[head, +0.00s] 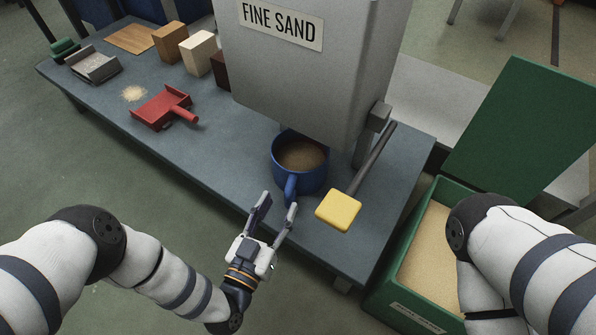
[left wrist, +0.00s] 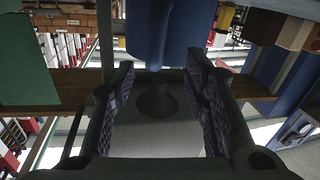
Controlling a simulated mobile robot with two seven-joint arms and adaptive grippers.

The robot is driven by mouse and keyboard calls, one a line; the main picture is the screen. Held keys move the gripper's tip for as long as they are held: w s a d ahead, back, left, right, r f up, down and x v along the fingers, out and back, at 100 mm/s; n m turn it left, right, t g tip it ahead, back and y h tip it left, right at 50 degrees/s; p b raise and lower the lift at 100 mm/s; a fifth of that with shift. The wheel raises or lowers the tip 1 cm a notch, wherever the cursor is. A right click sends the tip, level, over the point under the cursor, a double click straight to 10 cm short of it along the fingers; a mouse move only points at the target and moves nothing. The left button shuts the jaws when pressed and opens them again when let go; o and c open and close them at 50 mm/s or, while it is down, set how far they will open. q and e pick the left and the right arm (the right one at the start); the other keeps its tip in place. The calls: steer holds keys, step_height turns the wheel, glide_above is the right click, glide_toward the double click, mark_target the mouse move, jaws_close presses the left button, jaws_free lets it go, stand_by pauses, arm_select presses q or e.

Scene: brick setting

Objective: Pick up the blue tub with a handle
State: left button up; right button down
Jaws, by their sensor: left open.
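The blue tub (head: 312,181) stands on the grey-blue bench near its front edge, under the spout end of the FINE SAND hopper, with brown sand showing inside. Its handle (head: 290,187) points toward me. My left gripper (head: 279,201) is open and empty at the bench edge, its fingertips close to the handle; contact cannot be told. In the left wrist view, a blue part of the tub (left wrist: 152,35) shows at top centre between the open fingers (left wrist: 160,65). My right arm comes in at the right, but its gripper is out of view.
The grey hopper (head: 305,75) rises close behind the tub. Its lever with a yellow pad (head: 338,211) juts out just right of the tub. A red dustpan (head: 160,107) lies left on the bench (head: 225,155). A green sand bin (head: 385,285) stands right.

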mark_target(286, 198)
arm_select(q)
steer(key=x, duration=0.2)
steer(key=b+x, duration=0.1)
steer(key=x, duration=0.1)
steer(key=shift+w+d+f, duration=0.1)
steer(key=shift+w+d, duration=0.15)
steer(key=shift+d, duration=0.2)
jaws_close()
